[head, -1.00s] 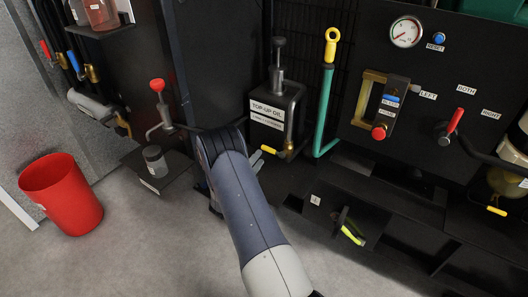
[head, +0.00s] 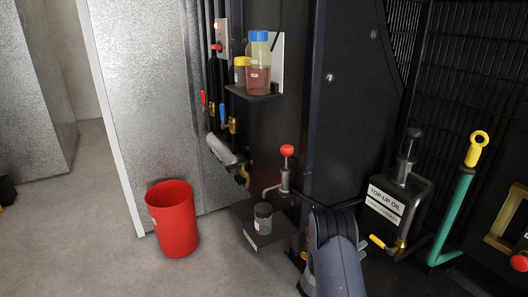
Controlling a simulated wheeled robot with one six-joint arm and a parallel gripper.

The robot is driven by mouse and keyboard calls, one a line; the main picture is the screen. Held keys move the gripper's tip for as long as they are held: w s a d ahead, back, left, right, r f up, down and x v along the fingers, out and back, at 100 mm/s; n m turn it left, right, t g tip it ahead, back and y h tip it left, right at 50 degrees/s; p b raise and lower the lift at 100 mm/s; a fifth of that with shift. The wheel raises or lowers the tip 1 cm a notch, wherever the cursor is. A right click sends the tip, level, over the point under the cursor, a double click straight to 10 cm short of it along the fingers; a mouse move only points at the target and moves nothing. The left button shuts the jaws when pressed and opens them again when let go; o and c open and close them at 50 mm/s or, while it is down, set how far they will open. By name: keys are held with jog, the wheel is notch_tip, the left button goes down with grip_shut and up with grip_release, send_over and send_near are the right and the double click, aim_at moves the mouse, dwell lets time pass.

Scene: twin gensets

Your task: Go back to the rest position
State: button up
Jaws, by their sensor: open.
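My arm rises from the bottom edge, right of centre. Its bent dark joint is in front of the black panel, between a small jar and the box labelled TOP-UP OIL. My gripper (head: 361,246) is mostly hidden behind this joint; only a small grey part shows at its right side. I see nothing held in it. The gripper is open.
A red bin (head: 173,220) stands on the floor at left. A grey-lidded jar (head: 263,218) sits on a low black ledge (head: 246,232) beside my arm. The TOP-UP OIL box (head: 392,205) and a green lever (head: 452,215) are at right. Bottles (head: 258,65) stand on a shelf.

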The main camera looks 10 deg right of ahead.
aim_at(375, 238)
jog(key=x, duration=0.7)
jog(key=shift+d+b, duration=0.15)
jog(key=shift+b, duration=0.2)
jog(key=shift+w+d+r, duration=0.1)
jog(key=shift+d+r, duration=0.05)
jog(key=shift+d, duration=0.1)
jog(key=shift+a+r+m, duration=0.1)
jog(key=shift+m, duration=0.2)
jog(key=shift+f, duration=0.2)
jog(key=p+v, duration=0.1)
jog(key=v, duration=0.9)
jog(key=shift+a, duration=0.4)
jog(key=b+x, duration=0.1)
jog(key=x, duration=1)
jog(key=shift+d, duration=0.1)
jog(key=shift+s+r+m+g, duration=0.25)
jog(key=shift+r+m, duration=0.25)
jog(key=shift+m, duration=0.4)
jog(key=shift+w, duration=0.1)
